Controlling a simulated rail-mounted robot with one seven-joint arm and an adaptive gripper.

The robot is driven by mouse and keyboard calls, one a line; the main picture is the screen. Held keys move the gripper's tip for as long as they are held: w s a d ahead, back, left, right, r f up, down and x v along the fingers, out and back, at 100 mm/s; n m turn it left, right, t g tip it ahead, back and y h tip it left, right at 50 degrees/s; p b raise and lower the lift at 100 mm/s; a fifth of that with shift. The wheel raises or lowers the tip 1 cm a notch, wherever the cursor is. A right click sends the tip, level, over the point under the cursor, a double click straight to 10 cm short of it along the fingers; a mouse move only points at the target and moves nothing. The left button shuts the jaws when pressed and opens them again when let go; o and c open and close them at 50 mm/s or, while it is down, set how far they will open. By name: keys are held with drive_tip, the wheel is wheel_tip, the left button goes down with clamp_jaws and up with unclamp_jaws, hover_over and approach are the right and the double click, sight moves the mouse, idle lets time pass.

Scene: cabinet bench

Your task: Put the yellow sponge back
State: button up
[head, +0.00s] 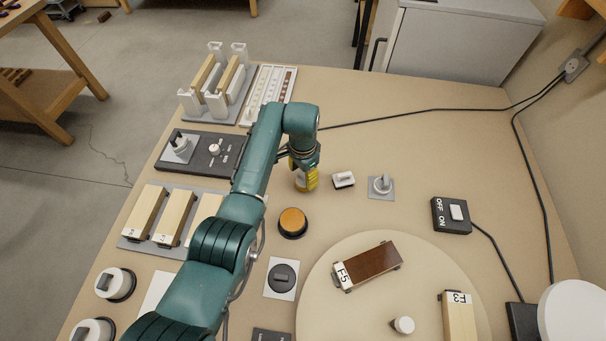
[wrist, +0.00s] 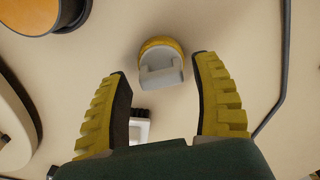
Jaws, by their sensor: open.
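The yellow sponge shows in the wrist view as a rounded yellow piece with a pale grey handle-like part (wrist: 160,65) on the bench. It lies past the fingertips, near the middle of the gap between them, with no finger touching it. My gripper (wrist: 157,75) is open, its two ribbed yellow fingers spread and empty. In the head view my gripper (head: 306,183) points down low over the bench, left of a small white brush. The sponge cannot be told apart from the gripper there.
The white brush (head: 343,180) also shows between the fingers in the wrist view (wrist: 140,128). An orange round button (head: 293,221) is close by. A grey switch plate (head: 381,188) stands to the right and a round turntable (head: 330,300) in front. Bench behind is clear up to a black cable (head: 430,110).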

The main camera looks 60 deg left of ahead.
sight(303, 175)
wheel_tip(303, 175, up, 11)
drive_tip(key=p, duration=0.3)
drive_tip(key=shift+r, duration=0.15)
drive_tip(key=w+d+r+t+y, duration=0.1)
drive_tip(key=w+d+r+t, duration=0.1)
drive_tip(key=w, duration=0.3)
drive_tip(key=w+d+r+t+y, duration=0.1)
drive_tip(key=w+d+r+y, duration=0.15)
drive_tip(key=w, duration=0.25)
drive_tip(key=w+d+r+m+t, duration=0.1)
drive_tip(key=w+d+r+t, duration=0.35)
drive_tip(key=d+r, duration=0.35)
drive_tip(key=w+d+r+t, duration=0.45)
drive_tip(key=d+r, duration=0.25)
drive_tip(key=d, duration=0.3)
drive_tip(key=s+d+r+m+t, duration=0.1)
drive_tip(key=s+d+r+t, duration=0.15)
drive_tip(key=d+r, duration=0.4)
drive_tip(key=s+d+r+t, duration=0.1)
drive_tip(key=d+r+t, duration=0.2)
drive_tip(key=d+r, duration=0.35)
drive_tip(key=s+d+r+t+h, duration=0.4)
drive_tip(key=s+d+r, duration=0.3)
drive_tip(key=s+d, duration=0.3)
drive_tip(key=shift+s+d+r+t, duration=0.25)
drive_tip(key=shift+s+d+t, duration=0.15)
drive_tip(key=shift+s, duration=0.2)
